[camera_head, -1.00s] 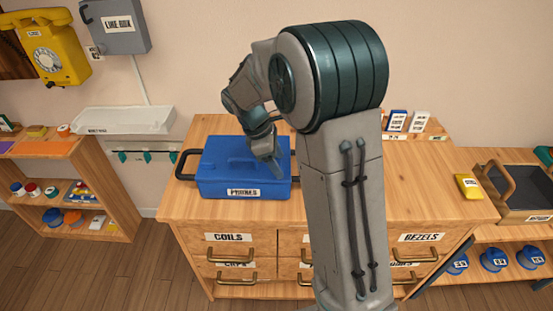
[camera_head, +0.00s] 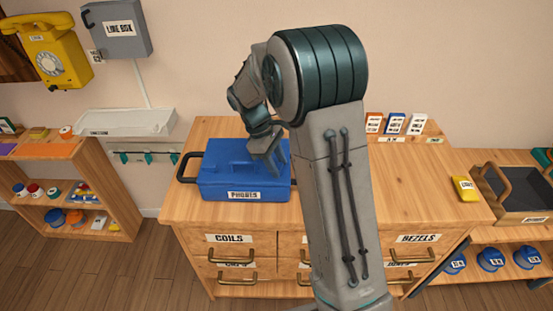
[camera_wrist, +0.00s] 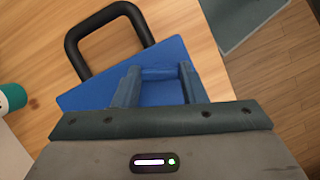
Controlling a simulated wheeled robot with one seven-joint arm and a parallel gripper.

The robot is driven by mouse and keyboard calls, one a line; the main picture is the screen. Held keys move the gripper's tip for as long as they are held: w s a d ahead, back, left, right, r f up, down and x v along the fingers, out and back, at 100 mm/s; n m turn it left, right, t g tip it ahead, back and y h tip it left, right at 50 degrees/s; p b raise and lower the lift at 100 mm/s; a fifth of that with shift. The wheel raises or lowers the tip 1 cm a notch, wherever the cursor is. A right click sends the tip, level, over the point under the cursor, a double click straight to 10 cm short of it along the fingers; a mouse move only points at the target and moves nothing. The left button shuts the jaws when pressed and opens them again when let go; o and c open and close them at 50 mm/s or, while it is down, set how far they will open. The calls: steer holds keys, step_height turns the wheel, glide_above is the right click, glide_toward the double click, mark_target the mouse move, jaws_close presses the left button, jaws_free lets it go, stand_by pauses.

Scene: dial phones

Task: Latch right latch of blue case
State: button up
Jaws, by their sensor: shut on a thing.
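The blue case (camera_head: 222,181), labelled PHONES, lies closed on top of the wooden drawer cabinet. A black handle (camera_head: 183,168) sticks out at its left; its right end is partly behind my arm. My gripper (camera_head: 270,160) reaches down to the right part of the lid. In the wrist view, my gripper's fingers (camera_wrist: 159,80) are shut around a blue part at the case, with a blue bar showing between the tips. I cannot tell clearly whether that part is the right latch. A black handle (camera_wrist: 80,43) shows past the case edge (camera_wrist: 90,95).
The cabinet top (camera_head: 400,185) is clear to the right of my arm. Several small cards (camera_head: 394,124) stand at its back, and a yellow item (camera_head: 465,189) lies at its right edge. A dark tray (camera_head: 520,188) stands farther right. Shelves (camera_head: 85,180) stand at the left.

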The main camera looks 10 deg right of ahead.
steer(key=m+y+p, duration=0.1)
steer(key=m, duration=0.2)
steer(key=shift+w+r+m+g, duration=0.1)
steer(key=shift+m+g, duration=0.3)
steer(key=m, duration=0.1)
steer(key=m+y+p, duration=0.1)
steer(key=m, duration=0.1)
steer(key=shift+d+m+g+y, duration=0.15)
steer(key=shift+m+g+y, duration=0.15)
steer(key=m+y, duration=0.1)
steer(key=m, duration=0.2)
steer(key=m+y+p, duration=0.1)
steer(key=m, duration=0.2)
steer(key=shift+d, duration=0.15)
steer(key=shift+m, duration=0.3)
steer(key=o, duration=1)
steer(key=v, duration=1.3)
steer(key=shift+w+d+r, duration=0.2)
steer(key=shift+d+r, duration=0.05)
steer(key=shift+d, duration=0.05)
